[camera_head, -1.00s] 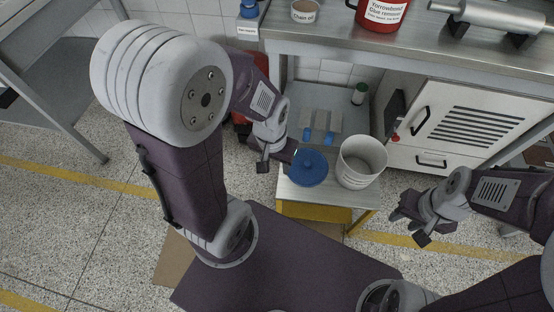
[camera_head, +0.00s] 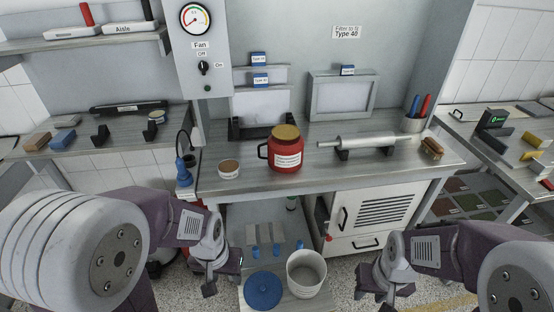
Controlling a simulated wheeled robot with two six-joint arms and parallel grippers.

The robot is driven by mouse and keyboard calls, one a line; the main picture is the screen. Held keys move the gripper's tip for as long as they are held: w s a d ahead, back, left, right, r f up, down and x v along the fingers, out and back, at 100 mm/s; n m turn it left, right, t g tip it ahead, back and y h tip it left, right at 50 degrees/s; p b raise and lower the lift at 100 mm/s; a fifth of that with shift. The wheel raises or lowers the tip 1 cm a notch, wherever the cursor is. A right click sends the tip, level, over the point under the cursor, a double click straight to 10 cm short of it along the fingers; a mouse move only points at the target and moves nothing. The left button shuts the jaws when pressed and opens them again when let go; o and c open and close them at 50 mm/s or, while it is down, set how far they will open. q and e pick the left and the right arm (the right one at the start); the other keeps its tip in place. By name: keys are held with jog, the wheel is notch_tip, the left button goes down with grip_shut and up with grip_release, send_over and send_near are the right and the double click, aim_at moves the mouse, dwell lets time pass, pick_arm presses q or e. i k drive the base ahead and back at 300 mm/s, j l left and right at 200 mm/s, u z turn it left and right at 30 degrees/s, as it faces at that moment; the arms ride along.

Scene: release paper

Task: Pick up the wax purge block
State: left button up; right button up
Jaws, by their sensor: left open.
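No block in view is labelled as the wax purge block. A tan block (camera_head: 37,141) and a blue-grey block (camera_head: 66,120) lie on the left bench, and I cannot tell whether either is it. My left gripper (camera_head: 222,278) is open and empty, low in front of the central bench, left of the blue lid. My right gripper (camera_head: 375,293) is low in front of the white cabinet, its fingers apart and empty. Both grippers are well away from the two blocks.
The central bench holds a red jar (camera_head: 286,152), a small tub (camera_head: 229,169) and a metal roller (camera_head: 365,143). Below stand a white bucket (camera_head: 306,272), a blue lid (camera_head: 263,290) and a white cabinet (camera_head: 360,218). A brush (camera_head: 432,148) lies at the bench's right end.

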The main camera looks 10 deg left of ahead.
aim_at(255, 250)
jog(key=j+z, duration=0.2)
jog(key=j, duration=0.25)
jog(key=j+z, duration=0.2)
jog(key=j, duration=0.25)
jog(key=k+j+z, duration=0.2)
jog(key=j, duration=0.25)
jog(key=j+z, duration=0.15)
jog(key=j, duration=0.3)
jog(key=k+j+z, duration=0.2)
jog(key=j, duration=0.2)
jog(key=j+z, duration=0.2)
jog(key=j, duration=0.25)
jog(key=k+j+z, duration=0.2)
jog(key=k+j, duration=0.05)
jog(key=j, duration=0.1)
